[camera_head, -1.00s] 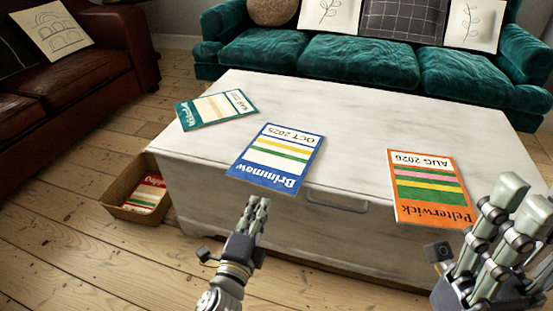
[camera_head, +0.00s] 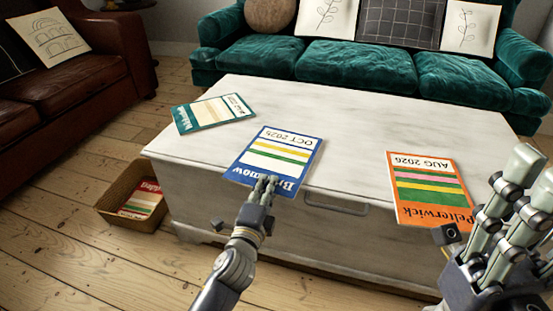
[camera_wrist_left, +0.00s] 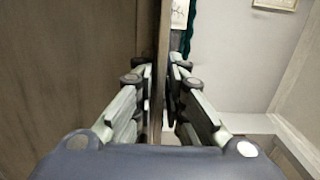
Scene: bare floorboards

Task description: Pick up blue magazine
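In the left wrist view, the fingers of my left gripper (camera_wrist_left: 162,75) stand close together on both sides of a thin upright edge. I cannot tell whether they touch it or grip the magazine. My right gripper (camera_head: 535,175) is open and empty at the right, beside the orange magazine.
The white chest (camera_head: 370,125) also bears a green magazine (camera_head: 213,112) at the left and an orange magazine (camera_head: 428,185) at the right. A basket (camera_head: 118,192) with a red magazine (camera_head: 143,200) stands on the floor. A green sofa (camera_head: 360,62) is behind; a brown sofa (camera_head: 85,75) is left.

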